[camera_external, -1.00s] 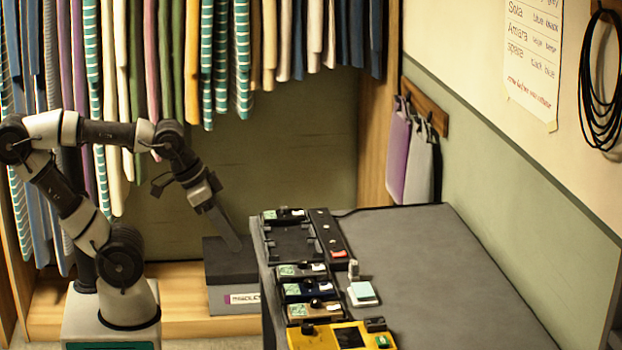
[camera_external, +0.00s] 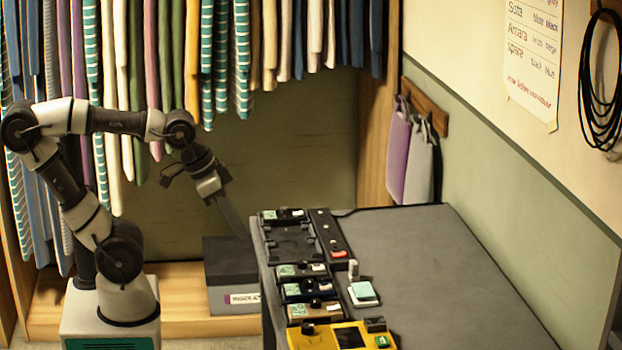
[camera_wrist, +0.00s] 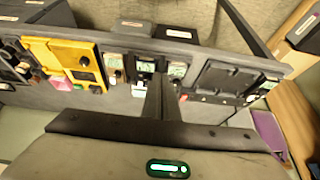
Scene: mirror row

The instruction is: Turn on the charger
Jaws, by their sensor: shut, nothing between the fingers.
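A long black strip (camera_external: 328,234) with a red switch (camera_external: 338,254) lies beside the row of small devices on the grey table; it may be the charger, but no label is legible. An empty black bay (camera_external: 291,243) lies left of it and also shows in the wrist view (camera_wrist: 226,78). My gripper (camera_external: 242,232) is shut and empty, its long fingers pointing down just left of the table's far-left corner. In the wrist view my gripper (camera_wrist: 164,80) points at the row of devices, which it partly hides. I see no contact with the switch.
A yellow device (camera_external: 325,338) stands at the row's near end, with several small devices beyond it. A pale green pad (camera_external: 363,291) lies to their right. The table's right side (camera_external: 430,265) is clear. A dark box (camera_external: 228,265) stands left of the table. Clothes hang behind my arm.

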